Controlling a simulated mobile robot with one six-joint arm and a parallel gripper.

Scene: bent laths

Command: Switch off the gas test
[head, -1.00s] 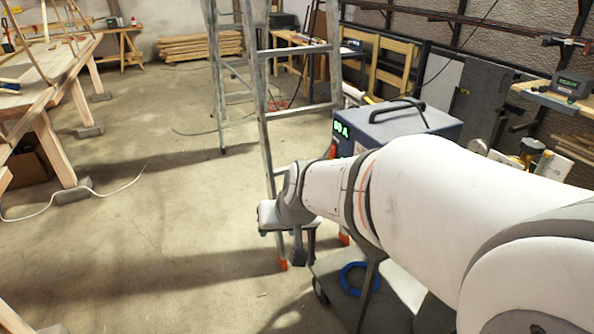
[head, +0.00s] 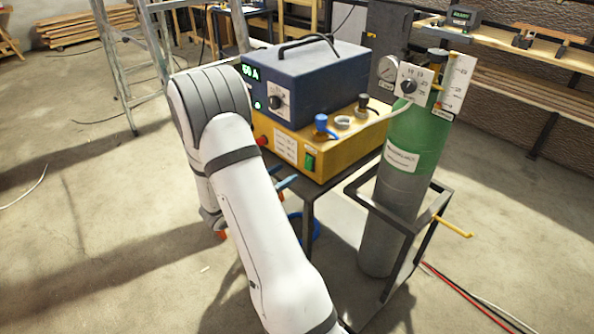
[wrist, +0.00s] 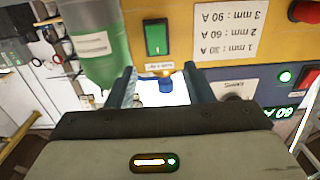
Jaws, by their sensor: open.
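A green rocker switch (head: 309,161) sits on the front of a yellow unit (head: 340,150), near its right corner. It shows close up and upside down in the wrist view (wrist: 156,38), with a small label beside it, too blurred to read. Whether the rocker is pressed or lit I cannot tell. My gripper (wrist: 161,76) is open and empty, its two dark fingers pointing at the panel around the switch. A blue connector (wrist: 165,84) shows between them, beyond the fingertips. In the head view my arm hides most of the gripper; the fingers (head: 284,176) show left of the switch, apart from it.
A dark blue welder (head: 325,75) reading 60 A stands on the yellow unit, on a black cart. A red button (head: 262,141) is left on the yellow panel. A green and grey gas cylinder (head: 412,140) with gauges stands right, in a frame. A stepladder (head: 112,75) stands behind left.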

